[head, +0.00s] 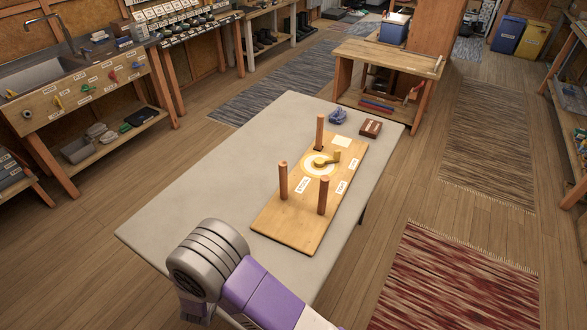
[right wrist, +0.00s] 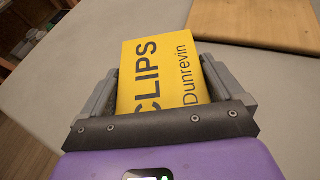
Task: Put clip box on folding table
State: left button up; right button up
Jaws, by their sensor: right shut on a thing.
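The clip box (right wrist: 168,62) is yellow with dark "CLIPS" and "Dunrevin" lettering. It shows only in the right wrist view, where my right gripper (right wrist: 160,78) is shut on it, one finger on each side. The grey top of the folding table (head: 210,190) fills the middle of the head view, and it also shows behind the box in the right wrist view (right wrist: 270,85). I cannot tell whether the box touches the tabletop. In the head view my purple and grey arm reaches over the table's near end; no gripper fingers show there. My left gripper is not in view.
A wooden board (head: 275,222) with several upright pegs lies on the table's right half. A blue item (head: 338,117) and a small brown box (head: 371,128) sit at the far end. The table's left half is clear. A wooden workbench (head: 390,60) stands beyond.

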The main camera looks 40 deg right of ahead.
jog(key=w+a+r+n+t+y+b, duration=0.2)
jog(key=w+a+r+n+y+b, duration=0.15)
jog(key=w+r, duration=0.7)
jog(key=f+b, duration=0.1)
jog(key=f, duration=0.7)
jog(key=w+d+f+b, duration=0.1)
jog(key=f, duration=0.3)
jog(key=shift+f+b, duration=0.15)
jog(key=shift+b, duration=0.15)
jog(key=shift+f, duration=0.1)
jog(key=o, duration=0.8)
jog(key=shift+o, duration=0.2)
jog(key=shift+r, duration=0.2)
